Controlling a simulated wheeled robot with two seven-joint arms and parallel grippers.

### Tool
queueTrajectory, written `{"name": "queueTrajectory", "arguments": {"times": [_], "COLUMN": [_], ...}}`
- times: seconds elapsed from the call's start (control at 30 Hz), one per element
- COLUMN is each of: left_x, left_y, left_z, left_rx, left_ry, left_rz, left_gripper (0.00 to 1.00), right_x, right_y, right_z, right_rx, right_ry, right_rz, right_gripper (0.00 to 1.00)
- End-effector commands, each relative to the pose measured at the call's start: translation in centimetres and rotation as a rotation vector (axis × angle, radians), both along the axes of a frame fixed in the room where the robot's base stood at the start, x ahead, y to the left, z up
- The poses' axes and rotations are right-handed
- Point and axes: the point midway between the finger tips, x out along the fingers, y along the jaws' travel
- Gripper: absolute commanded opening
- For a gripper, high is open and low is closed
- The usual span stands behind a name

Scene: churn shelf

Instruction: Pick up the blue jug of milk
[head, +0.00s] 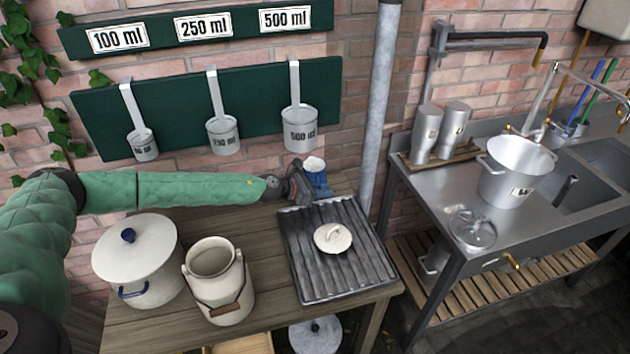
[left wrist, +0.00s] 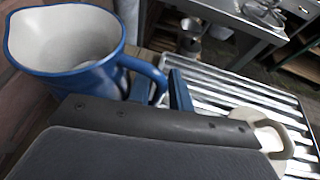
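The blue jug (head: 317,178) stands at the back of the wooden table, beside the wall-side edge of the ridged rack, partly hidden by my left gripper (head: 302,186). In the left wrist view the jug (left wrist: 72,45) is large at the left, blue outside and white inside, with its rim facing up. Its blue handle reaches toward my left gripper (left wrist: 160,92). The narrowly spaced fingers are at the handle, one on each side, and look shut on it. The jug's base is hidden. My right gripper is not in view.
A white lidded pot (head: 118,258) and a cream milk can (head: 232,301) stand on the left of the table. Measuring cups (head: 223,135) hang above. A grey pipe (head: 378,95) rises right of the jug.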

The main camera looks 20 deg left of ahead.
Motion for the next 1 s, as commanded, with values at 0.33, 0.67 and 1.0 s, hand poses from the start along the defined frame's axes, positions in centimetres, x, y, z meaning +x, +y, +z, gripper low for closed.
{"name": "queueTrajectory", "arguments": {"times": [0.33, 0.67, 1.0], "left_x": [0.39, 0.44, 0.41], "left_y": [-0.37, -0.37, -0.40], "left_z": [-0.31, -0.19, -0.08], "left_rx": [0.000, 0.000, 0.000], "left_ry": [0.000, -0.002, -0.002], "left_rz": [0.001, 0.001, 0.001], "left_gripper": [0.21, 0.00, 0.00], "right_x": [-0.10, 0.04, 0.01], "right_y": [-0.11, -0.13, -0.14], "right_z": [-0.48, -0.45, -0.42], "right_rx": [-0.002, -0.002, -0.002], "right_ry": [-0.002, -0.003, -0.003], "right_rz": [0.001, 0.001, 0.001], "right_gripper": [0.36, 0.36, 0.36]}}
